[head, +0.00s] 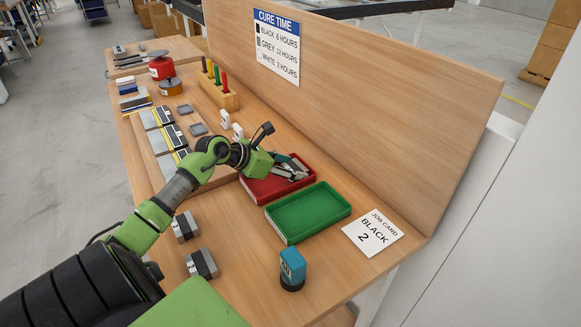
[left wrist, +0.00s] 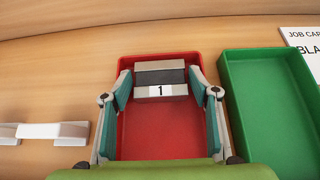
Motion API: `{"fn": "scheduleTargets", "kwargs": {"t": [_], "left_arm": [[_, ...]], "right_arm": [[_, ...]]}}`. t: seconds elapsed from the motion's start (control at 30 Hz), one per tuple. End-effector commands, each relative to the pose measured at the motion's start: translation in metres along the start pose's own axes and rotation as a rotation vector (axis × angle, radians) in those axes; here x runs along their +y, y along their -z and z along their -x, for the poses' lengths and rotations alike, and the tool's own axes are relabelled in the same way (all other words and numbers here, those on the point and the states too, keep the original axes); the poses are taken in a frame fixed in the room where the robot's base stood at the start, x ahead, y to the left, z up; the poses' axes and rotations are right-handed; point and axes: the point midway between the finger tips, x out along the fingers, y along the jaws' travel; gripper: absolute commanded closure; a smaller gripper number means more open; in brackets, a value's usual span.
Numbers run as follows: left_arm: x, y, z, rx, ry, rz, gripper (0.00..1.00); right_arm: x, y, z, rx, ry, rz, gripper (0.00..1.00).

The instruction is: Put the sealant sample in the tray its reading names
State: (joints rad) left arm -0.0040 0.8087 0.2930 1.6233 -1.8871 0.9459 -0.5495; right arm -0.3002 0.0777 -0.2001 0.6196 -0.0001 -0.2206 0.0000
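The sealant sample (left wrist: 160,76) is a grey block with a black band and a white label reading "1". It sits between the fingertips of my left gripper (left wrist: 160,82), whose fingers appear to touch its two sides. In the head view, my left gripper (head: 289,168) is over the red tray (head: 258,192), and its fingers largely hide the sample. I cannot tell whether the sample touches the tray floor. The empty green tray (head: 308,212) lies right beside the red one. The job card (head: 372,233) reads "BLACK 2". My right gripper is not in view.
The cure time sign (head: 277,45) on the back panel lists black 6, grey 12 and white 2 hours. Two banded grey blocks (head: 185,226) (head: 202,263) and a blue device (head: 292,268) stand near the front. A wooden marker holder (head: 218,93) is farther back.

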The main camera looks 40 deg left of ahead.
Motion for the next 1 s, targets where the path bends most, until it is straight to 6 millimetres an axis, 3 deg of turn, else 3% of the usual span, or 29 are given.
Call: {"fn": "scheduleTargets", "kwargs": {"t": [0.27, 0.8, 1.0], "left_arm": [[0.001, -0.001, 0.007, 0.001, -0.001, 0.0, 0.45], [0.0, -0.001, 0.095, 0.002, 0.0, -0.001, 0.45], [0.0, -0.002, 0.115, 0.0, 0.0, 0.001, 0.45]], "right_arm": [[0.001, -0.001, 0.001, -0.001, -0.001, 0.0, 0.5], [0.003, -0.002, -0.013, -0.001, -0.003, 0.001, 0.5], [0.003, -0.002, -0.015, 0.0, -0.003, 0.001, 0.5]]}}
